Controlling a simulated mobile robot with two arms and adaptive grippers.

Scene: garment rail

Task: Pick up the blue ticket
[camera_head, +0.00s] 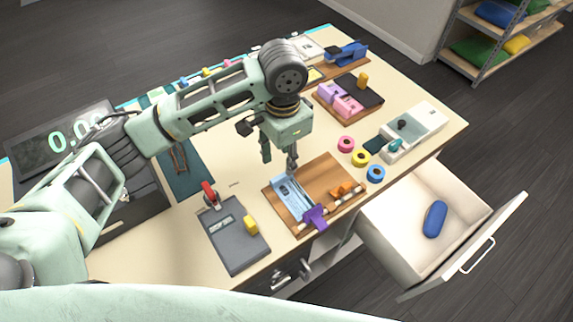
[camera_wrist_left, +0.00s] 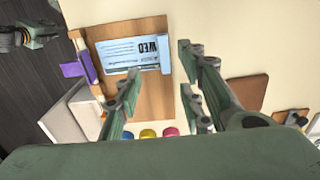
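The blue ticket (camera_head: 294,198) is a light blue card on a wooden board (camera_head: 331,173). In the left wrist view the blue ticket (camera_wrist_left: 120,55) lies flat and shows dark print with "WED". My left gripper (camera_head: 280,161) is above the table near the back left edge of the board. Its fingers stand apart with nothing between them, and it also shows open in the left wrist view (camera_wrist_left: 160,88). The ticket is in front of the fingers, apart from them. A dark part that may be my right gripper (camera_head: 289,277) shows at the table's front edge; its fingers are unclear.
The board also bears a purple piece (camera_head: 314,216) and an orange piece (camera_head: 347,189). A dark grey pad (camera_head: 232,239) with a red-handled tool is to the left. Pink, yellow and blue rolls (camera_head: 375,173) are to the right. An open drawer (camera_head: 401,233) juts out, holding a blue object.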

